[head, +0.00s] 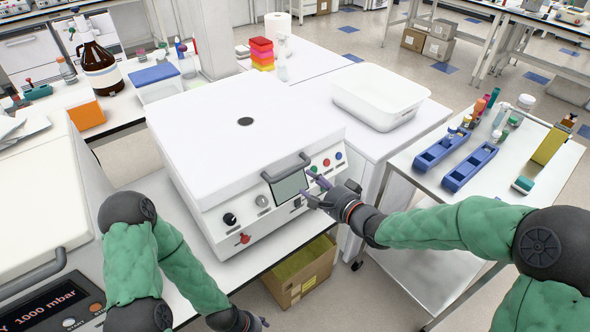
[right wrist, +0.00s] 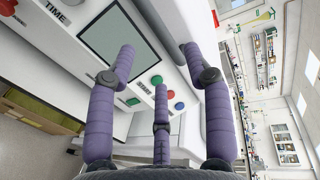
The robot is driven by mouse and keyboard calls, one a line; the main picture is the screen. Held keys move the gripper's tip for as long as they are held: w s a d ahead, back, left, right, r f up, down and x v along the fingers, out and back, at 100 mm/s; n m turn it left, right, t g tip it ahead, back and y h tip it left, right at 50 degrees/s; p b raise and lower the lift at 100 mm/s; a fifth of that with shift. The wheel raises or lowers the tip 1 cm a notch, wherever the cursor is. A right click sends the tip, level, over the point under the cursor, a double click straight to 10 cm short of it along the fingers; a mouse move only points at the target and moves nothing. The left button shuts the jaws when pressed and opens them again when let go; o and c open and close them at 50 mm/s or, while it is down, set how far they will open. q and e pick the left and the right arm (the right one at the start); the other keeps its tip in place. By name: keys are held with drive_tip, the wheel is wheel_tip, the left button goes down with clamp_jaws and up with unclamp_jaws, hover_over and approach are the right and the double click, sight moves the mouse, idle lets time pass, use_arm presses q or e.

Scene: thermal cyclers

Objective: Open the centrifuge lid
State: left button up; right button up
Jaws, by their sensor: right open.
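The white centrifuge (head: 235,215) stands on the bench in the middle of the head view. Its broad flat lid (head: 225,110) is down, with a small dark round spot on top. A grey bar handle (head: 287,168) is on the lid's front edge, above the grey display (head: 290,187). My right gripper (head: 312,186) is open and empty in front of the panel, just right of the display and close to the handle's right end. In the right wrist view its purple fingers (right wrist: 157,57) are spread before the panel. My left gripper (head: 252,322) is partly cut off at the bottom edge.
A white tub (head: 380,82) stands behind the centrifuge's right side. A cart (head: 408,172) with blue racks (head: 468,168) is at right. Another white device (head: 35,190) is at left. An open cardboard box (head: 300,285) sits below the front. Room above the lid is clear.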

sight(294, 171)
drive_tip(key=shift+b+x, duration=1.5)
drive_tip(key=shift+x, duration=3.25)
clamp_jaws()
